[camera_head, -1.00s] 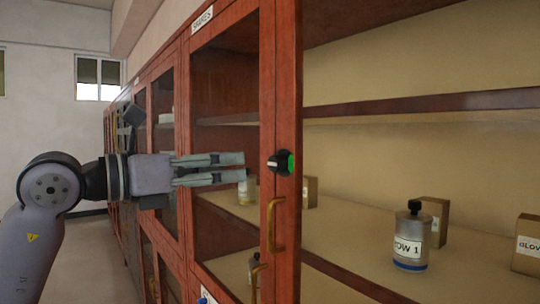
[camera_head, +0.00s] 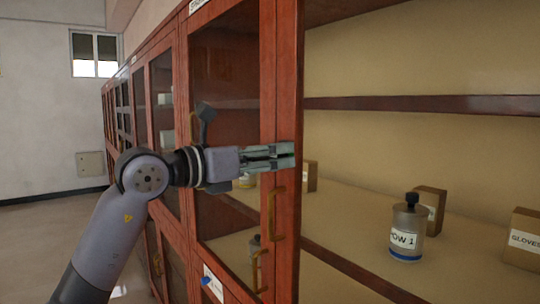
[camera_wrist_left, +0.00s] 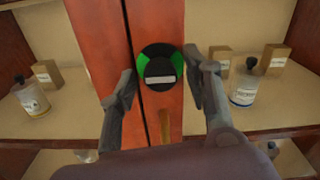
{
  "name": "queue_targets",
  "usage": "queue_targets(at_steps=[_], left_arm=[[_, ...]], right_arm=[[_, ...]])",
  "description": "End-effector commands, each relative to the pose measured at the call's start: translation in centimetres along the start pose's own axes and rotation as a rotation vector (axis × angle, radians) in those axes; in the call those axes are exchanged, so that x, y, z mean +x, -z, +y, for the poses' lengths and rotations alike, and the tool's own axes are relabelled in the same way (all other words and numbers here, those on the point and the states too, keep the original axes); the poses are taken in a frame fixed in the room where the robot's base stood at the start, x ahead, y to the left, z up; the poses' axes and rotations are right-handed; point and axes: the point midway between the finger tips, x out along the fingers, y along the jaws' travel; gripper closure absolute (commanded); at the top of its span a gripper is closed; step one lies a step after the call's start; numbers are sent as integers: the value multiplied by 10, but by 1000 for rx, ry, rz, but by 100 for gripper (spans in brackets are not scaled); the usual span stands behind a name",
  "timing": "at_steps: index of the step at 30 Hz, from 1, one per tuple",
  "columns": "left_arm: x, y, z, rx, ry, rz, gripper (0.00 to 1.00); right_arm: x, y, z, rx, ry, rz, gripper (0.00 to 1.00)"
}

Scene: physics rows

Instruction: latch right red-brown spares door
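The red-brown right door stile (camera_head: 287,215) is upright beside a narrower red-brown stile, with a thin dark seam between them. A round black knob (camera_wrist_left: 160,66) with a green ring and a pale horizontal bar sits on the stile in the left wrist view. In the head view my gripper hides this knob. My left gripper (camera_head: 292,155) is at the stile at knob height. In the left wrist view its fingers (camera_wrist_left: 160,88) are apart, one on each side of the knob. I cannot tell whether they touch it. A brass handle (camera_head: 275,215) is below. My right gripper is not in view.
Shelves on the right hold a bottle (camera_head: 407,230) and several brown boxes (camera_head: 524,238). A glazed red-brown door (camera_head: 225,70) is left of the stile. A blue knob (camera_head: 206,281) sits by a white label lower down. Open floor (camera_head: 40,245) is at the far left.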

Motion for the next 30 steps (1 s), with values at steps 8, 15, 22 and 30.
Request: queue_targets(at_steps=[8,15,22,30], left_arm=[[0,0,0,0,0,0,76],[0,0,0,0,0,0,92],[0,0,0,2,0,0,100],[-1,1,1,64,-1,0,100]], right_arm=[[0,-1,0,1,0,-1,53],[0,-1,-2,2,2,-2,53],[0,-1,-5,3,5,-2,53],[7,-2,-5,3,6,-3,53]])
